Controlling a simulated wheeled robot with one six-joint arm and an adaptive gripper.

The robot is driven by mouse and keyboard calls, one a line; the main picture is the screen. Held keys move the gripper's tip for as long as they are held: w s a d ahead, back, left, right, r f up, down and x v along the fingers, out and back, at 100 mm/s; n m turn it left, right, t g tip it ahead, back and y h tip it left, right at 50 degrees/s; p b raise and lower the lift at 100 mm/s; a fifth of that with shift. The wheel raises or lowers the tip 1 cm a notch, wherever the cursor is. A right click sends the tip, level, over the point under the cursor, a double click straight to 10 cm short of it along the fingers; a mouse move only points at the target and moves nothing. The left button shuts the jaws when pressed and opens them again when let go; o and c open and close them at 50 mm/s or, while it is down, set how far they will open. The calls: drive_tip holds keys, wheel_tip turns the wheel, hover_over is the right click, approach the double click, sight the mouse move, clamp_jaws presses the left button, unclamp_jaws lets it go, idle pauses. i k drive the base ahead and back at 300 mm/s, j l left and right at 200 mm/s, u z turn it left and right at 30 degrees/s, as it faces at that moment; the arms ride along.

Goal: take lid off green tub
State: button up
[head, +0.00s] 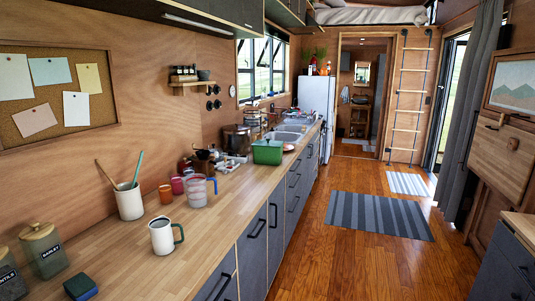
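A green tub (267,154) stands upright on the wooden counter in the head view, close to its front edge and just this side of the sink. My gripper is not in view.
A white mug (161,237), a measuring jug (197,191), a utensil crock (130,202) and a lidded jar (44,250) stand on the nearer counter (215,215). Dark items crowd the wall behind the tub. The wooden floor (345,258) is clear beside a striped rug (379,215).

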sight(269, 143)
drive_tip(key=i+l+u, duration=0.25)
drive_tip(key=i+l, duration=0.35)
drive_tip(key=i+l+u, duration=0.15)
drive_tip(key=i+l, duration=0.15)
drive_tip(key=i+l+u, duration=0.15)
drive_tip(key=i+l, duration=0.25)
drive_tip(key=i+l+u, duration=0.15)
drive_tip(key=i+l, duration=0.15)
drive_tip(key=i+l+u, duration=0.1)
drive_tip(key=i+l, duration=0.15)
drive_tip(key=l, duration=0.3)
drive_tip(key=i+l+u, duration=0.15)
drive_tip(key=l, duration=0.3)
drive_tip(key=i+j, duration=0.05)
drive_tip(key=i, duration=0.05)
